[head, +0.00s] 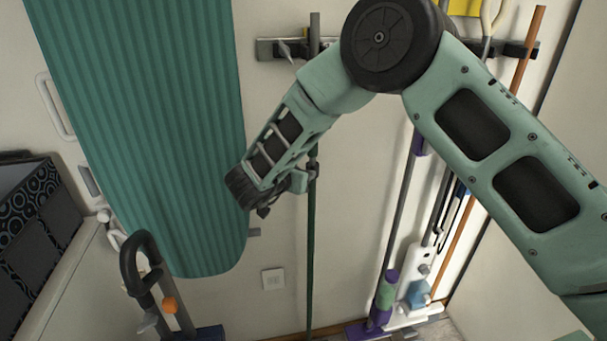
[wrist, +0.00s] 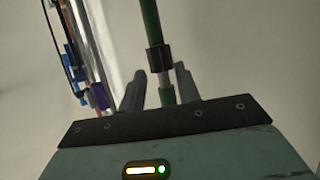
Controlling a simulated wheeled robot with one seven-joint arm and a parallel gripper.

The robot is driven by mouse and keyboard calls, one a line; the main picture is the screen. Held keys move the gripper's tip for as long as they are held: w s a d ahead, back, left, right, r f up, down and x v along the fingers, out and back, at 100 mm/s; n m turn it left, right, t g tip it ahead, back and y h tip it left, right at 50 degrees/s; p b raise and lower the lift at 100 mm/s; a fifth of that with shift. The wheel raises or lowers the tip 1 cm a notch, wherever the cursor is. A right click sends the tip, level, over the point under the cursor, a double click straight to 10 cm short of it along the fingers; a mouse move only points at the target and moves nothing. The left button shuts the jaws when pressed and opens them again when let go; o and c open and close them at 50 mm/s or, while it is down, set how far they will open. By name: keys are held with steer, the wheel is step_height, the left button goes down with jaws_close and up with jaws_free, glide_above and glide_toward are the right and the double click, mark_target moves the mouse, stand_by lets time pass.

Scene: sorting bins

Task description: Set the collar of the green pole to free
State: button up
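The green pole (head: 311,240) stands upright against the wall, left of the other poles in the head view. It also shows in the wrist view (wrist: 151,22), running down between my fingers. Its collar (wrist: 160,58) is a dark sleeve around the pole, just past my fingertips in the wrist view. A thinner grey section and another green section show below it. My gripper (head: 306,179) is at the pole in the head view. In the wrist view my gripper (wrist: 158,82) is open, one finger on each side of the pole, with gaps visible. I cannot tell the collar's setting.
A large green ribbed ironing board (head: 150,120) hangs at the left. A purple-ended mop (head: 385,290) and an orange pole (head: 525,65) stand to the right. A wall rack (head: 272,49) runs above. A dark-handled appliance (head: 137,262) stands at lower left.

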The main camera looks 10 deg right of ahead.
steer(key=b+v, duration=0.4)
steer(key=v, duration=1.1)
steer(key=shift+s+a, duration=0.25)
steer(key=shift+r, duration=0.2)
steer(key=w+a+r+n+t+y, duration=0.2)
steer(key=a+r+n+t+y, duration=0.15)
steer(key=y, duration=0.25)
steer(key=s+a+n+g+y, duration=0.5)
steer(key=s+a+n+y, duration=0.15)
steer(key=s+y, duration=0.3)
steer(key=s+d+f+n+g+h, duration=0.3)
steer(key=s+d+g, duration=0.1)
steer(key=s+d, duration=0.6)
steer(key=s+d+f+n+g+h, duration=0.3)
steer(key=s+d+f+g, duration=0.1)
steer(key=s+d, duration=0.6)
steer(key=s, duration=0.2)
steer(key=shift+s+d+g, duration=0.25)
steer(key=shift+s+g, duration=0.1)
